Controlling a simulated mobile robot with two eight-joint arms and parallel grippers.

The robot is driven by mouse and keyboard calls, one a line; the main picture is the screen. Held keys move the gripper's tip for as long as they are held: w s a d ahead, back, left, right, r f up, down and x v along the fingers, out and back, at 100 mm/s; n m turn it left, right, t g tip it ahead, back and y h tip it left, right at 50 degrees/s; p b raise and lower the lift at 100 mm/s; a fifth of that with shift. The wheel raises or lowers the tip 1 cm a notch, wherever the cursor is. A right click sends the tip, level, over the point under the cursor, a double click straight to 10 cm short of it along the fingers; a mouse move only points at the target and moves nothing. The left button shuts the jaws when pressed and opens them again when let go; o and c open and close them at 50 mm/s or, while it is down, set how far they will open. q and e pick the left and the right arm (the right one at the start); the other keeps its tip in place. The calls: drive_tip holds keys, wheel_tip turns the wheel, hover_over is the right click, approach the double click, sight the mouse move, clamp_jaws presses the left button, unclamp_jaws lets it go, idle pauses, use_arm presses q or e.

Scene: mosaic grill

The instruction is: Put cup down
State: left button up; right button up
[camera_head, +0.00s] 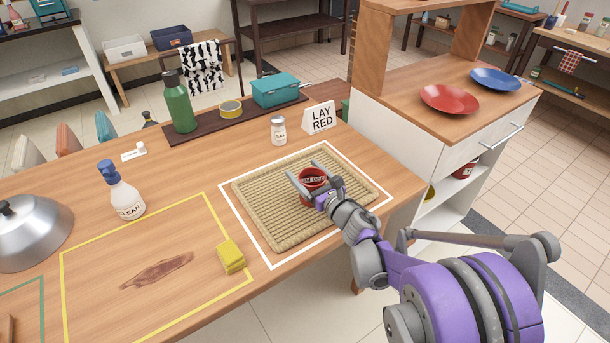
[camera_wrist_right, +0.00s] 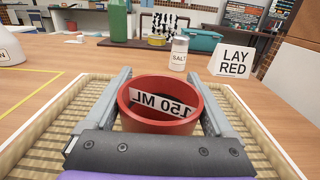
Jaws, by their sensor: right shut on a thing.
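A red cup (camera_head: 311,178) with a white band reading 150 ML is held upright over the woven mat (camera_head: 265,213). In the right wrist view the cup (camera_wrist_right: 160,122) sits between the two grey fingers, its open top facing up and its inside empty. My right gripper (camera_head: 314,181) is shut on the cup. The mat lies inside a white outlined square on the wooden table. I cannot tell whether the cup's base touches the mat, as the fingers and wrist hide it. My left gripper is not in view.
A salt shaker (camera_head: 278,130) and a LAY RED sign (camera_head: 319,118) stand behind the mat. A yellow sponge (camera_head: 231,256), a brown stain (camera_head: 157,270) and a spray bottle (camera_head: 122,192) are to the left. A red plate (camera_head: 449,99) and blue plate (camera_head: 495,80) rest on the cabinet.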

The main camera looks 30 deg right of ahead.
drive_tip(key=shift+f, duration=0.1)
drive_tip(key=shift+f, duration=0.15)
drive_tip(key=o, duration=1.2)
drive_tip(key=shift+o, duration=0.2)
drive_tip(key=shift+r, duration=0.25)
drive_tip(key=s, duration=0.8)
drive_tip(key=s+d+p, duration=0.1)
drive_tip(key=s, duration=0.3)
